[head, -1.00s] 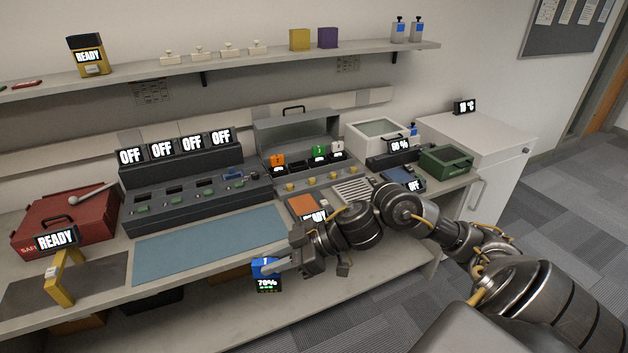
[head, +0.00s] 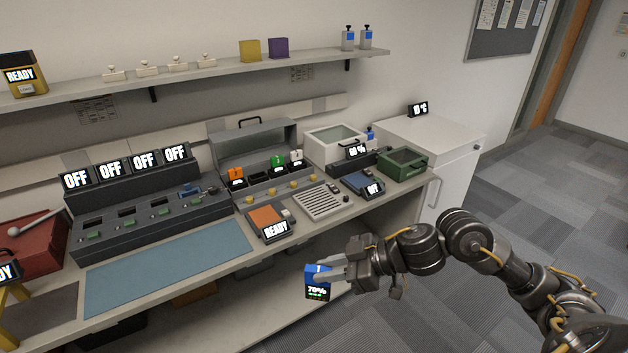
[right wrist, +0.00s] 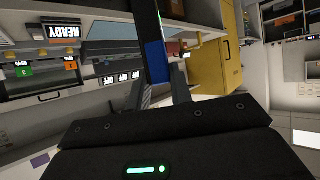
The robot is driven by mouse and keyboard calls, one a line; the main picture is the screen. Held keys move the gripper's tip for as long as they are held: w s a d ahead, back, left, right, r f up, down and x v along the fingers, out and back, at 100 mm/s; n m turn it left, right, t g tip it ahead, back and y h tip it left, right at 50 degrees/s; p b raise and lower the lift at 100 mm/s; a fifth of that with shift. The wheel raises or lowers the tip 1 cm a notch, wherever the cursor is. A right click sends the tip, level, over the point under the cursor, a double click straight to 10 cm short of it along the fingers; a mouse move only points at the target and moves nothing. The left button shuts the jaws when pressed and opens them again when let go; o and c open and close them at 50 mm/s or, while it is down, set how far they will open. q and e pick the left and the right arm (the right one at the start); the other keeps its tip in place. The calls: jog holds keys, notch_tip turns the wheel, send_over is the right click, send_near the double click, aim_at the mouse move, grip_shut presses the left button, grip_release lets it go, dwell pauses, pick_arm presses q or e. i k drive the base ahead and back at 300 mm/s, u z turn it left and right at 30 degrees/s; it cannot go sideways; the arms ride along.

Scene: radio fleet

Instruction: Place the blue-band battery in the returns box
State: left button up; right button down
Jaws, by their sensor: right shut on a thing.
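The blue-band battery (head: 317,281) has a blue top marked 1 and a small screen that seems to read 79%. My right gripper (head: 330,271) is shut on it and holds it upright in front of the bench edge. In the right wrist view, a dark block with a blue band (right wrist: 155,60) sits between the fingers. I cannot tell for certain which container is the returns box. A green box with a dark window (head: 402,163) and a white box with a clear lid (head: 336,147) stand at the bench's right end. My left gripper is out of view.
A grey open case (head: 254,148) holds orange, green and white numbered units. A charger bank with several OFF screens (head: 150,225) stands at the left, behind a bare blue mat (head: 170,265). An orange pad with a READY screen (head: 266,218) is near the edge. Floor at the right is clear.

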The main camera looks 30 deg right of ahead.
aim_at(258, 175)
jog(key=z, duration=0.75)
jog(key=i, duration=1.85)
jog(key=u, duration=1.45)
